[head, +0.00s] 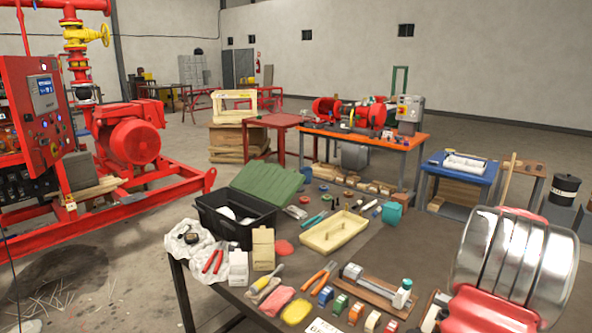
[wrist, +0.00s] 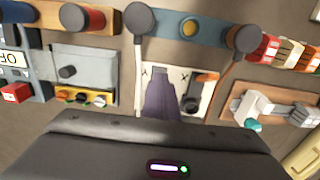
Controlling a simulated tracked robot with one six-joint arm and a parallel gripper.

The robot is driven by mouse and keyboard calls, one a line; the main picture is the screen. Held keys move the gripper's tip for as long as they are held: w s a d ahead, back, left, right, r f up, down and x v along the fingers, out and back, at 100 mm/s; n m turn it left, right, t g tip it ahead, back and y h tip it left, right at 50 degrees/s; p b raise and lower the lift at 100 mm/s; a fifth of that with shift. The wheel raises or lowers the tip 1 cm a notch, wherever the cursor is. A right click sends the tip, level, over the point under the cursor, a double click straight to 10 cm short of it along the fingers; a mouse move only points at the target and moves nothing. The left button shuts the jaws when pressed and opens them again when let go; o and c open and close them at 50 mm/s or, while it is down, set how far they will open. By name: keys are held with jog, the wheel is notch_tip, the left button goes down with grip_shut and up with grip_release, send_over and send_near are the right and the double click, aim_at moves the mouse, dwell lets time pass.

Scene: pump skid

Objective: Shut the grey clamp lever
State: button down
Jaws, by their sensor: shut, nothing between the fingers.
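The grey clamp (wrist: 290,111) is fixed on a brown wooden board (wrist: 238,92) at the right of the wrist view. Its pale grey lever (wrist: 248,104) has a teal tip and seems to stand up from the board. In the head view the clamp (head: 352,272) sits on its board on the near table, with the pale, teal-topped lever (head: 402,294) upright at the right end. My gripper (wrist: 160,75) is shut and empty, over a white card marked with X, left of and apart from the clamp. The gripper's fingers cannot be made out in the head view.
A grey switch box (wrist: 82,70) is on the left, and coloured blocks (wrist: 285,52) are at upper right.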

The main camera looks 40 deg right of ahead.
notch_tip(320, 180, up, 3)
jog(key=shift+a+f, duration=0.1)
jog(key=shift+a, duration=0.05)
dwell(0.3)
jog(key=w+a+r+n, duration=0.2)
jog(key=w+a, duration=0.3)
jog(key=a, duration=0.5)
jog(key=w+a+r+n+t+h, duration=0.1)
jog(key=w+a+r+n, duration=0.1)
jog(key=w+a, duration=0.6)
jog(key=w+a+r+n, duration=0.2)
jog(key=w+a+r, duration=0.1)
jog(key=a, duration=0.9)
jog(key=a+r+n+t, duration=0.1)
jog(key=a+r+n, duration=0.1)
jog(key=a, duration=0.7)
jog(key=a+r+n+t, duration=0.2)
jog(key=a+n, duration=0.2)
jog(key=a, duration=0.5)
jog(key=a+r+n+t+y, duration=0.1)
jog(key=a+n, duration=0.2)
jog(key=a, duration=0.6)
jog(key=shift+w+a+r+t, duration=0.25)
jog(key=shift+w+r+t, duration=0.05)
jog(key=shift+w+r, duration=0.15)
